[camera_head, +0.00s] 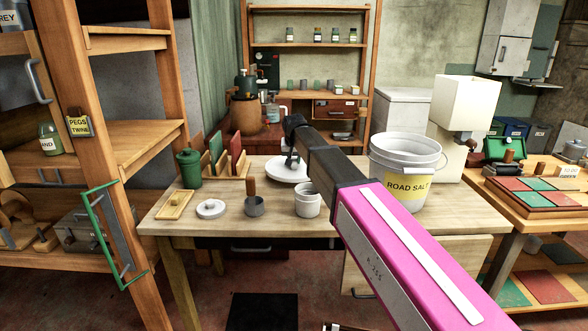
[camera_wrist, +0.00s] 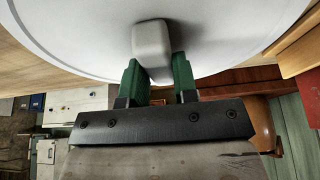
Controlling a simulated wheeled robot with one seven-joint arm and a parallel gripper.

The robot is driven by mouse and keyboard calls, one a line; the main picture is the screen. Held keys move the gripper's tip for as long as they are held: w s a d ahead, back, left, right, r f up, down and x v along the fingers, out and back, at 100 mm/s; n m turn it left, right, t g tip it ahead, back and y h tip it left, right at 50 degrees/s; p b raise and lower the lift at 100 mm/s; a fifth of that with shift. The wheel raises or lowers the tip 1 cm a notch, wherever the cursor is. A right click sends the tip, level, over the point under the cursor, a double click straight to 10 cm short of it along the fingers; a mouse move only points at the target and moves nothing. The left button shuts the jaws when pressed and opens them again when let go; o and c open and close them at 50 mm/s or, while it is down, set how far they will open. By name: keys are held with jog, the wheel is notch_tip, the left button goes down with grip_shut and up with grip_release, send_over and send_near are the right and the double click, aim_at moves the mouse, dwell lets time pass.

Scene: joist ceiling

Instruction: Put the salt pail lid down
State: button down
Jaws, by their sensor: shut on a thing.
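The salt pail lid (camera_head: 283,176) is a white disc over the back middle of the table. It fills the upper wrist view (camera_wrist: 80,30), with a blocky white knob (camera_wrist: 152,45) in its middle. My gripper (camera_head: 291,160) has its green fingers shut on the knob, one on each side, in the wrist view (camera_wrist: 160,72). The head view does not show clearly whether the lid touches the tabletop. The white salt pail (camera_head: 405,165), labelled ROAD SALT, stands upright and open at the table's right, with its handle around the side.
The wooden table (camera_head: 240,228) also holds a green canister (camera_head: 189,169), a small wooden tray (camera_head: 175,205), a white round lidded dish (camera_head: 211,208), a grey scoop (camera_head: 254,206) and a small white pot (camera_head: 308,204). Bare tabletop shows between them and at the front left.

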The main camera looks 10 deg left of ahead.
aim_at(294, 167)
jog(key=shift+f, duration=1.95)
jog(key=c, duration=0.9)
grip_release()
jog(key=shift+f, duration=0.1)
jog(key=v, duration=1.2)
jog(key=shift+s, duration=0.1)
